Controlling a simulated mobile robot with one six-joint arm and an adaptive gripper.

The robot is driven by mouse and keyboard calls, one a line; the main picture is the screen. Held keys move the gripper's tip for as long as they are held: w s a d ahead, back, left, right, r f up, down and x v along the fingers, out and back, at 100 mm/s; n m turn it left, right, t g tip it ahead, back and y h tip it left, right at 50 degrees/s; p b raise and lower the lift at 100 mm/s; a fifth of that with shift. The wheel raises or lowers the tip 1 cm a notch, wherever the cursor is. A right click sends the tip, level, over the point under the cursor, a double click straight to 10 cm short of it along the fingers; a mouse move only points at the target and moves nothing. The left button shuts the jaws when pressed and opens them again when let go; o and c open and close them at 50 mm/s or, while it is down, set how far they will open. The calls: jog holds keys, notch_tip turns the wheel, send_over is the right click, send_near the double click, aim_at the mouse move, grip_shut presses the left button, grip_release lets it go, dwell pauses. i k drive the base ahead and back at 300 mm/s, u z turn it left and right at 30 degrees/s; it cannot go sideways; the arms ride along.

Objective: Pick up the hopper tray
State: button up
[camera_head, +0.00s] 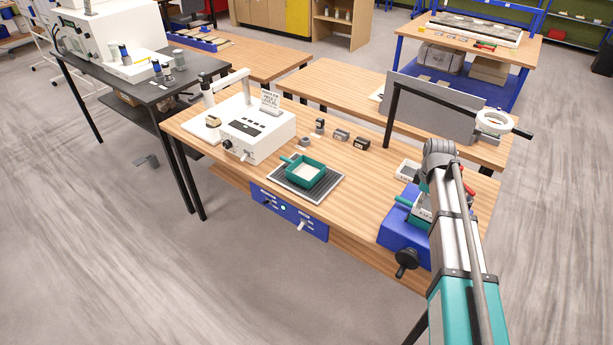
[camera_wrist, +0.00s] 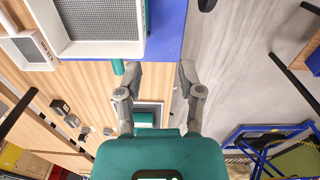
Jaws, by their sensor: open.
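A teal open tray (camera_head: 305,171) with pale contents and a short teal handle sits on a dark ribbed plate (camera_head: 324,190) near the front of the wooden bench. Nothing readable names it as the hopper tray. A pale-framed mesh tray (camera_wrist: 145,40) lies on a blue base (camera_head: 397,236) at the bench's right end; a teal handle (camera_wrist: 118,67) sticks out beside it. My gripper (camera_wrist: 161,75) is open and empty, its fingertips near this mesh tray and handle. Whether they touch is unclear. In the head view my arm hides much of the blue base.
A white box device (camera_head: 257,130) stands on the bench's left. Several small dark blocks (camera_head: 341,135) stand behind the teal tray. A small labelled white tray (camera_wrist: 27,48) lies beside the blue base. A grey panel (camera_head: 440,103) stands behind. Bare wood lies between the plate and blue base.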

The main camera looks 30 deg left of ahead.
aim_at(305, 171)
jog(key=u, duration=1.35)
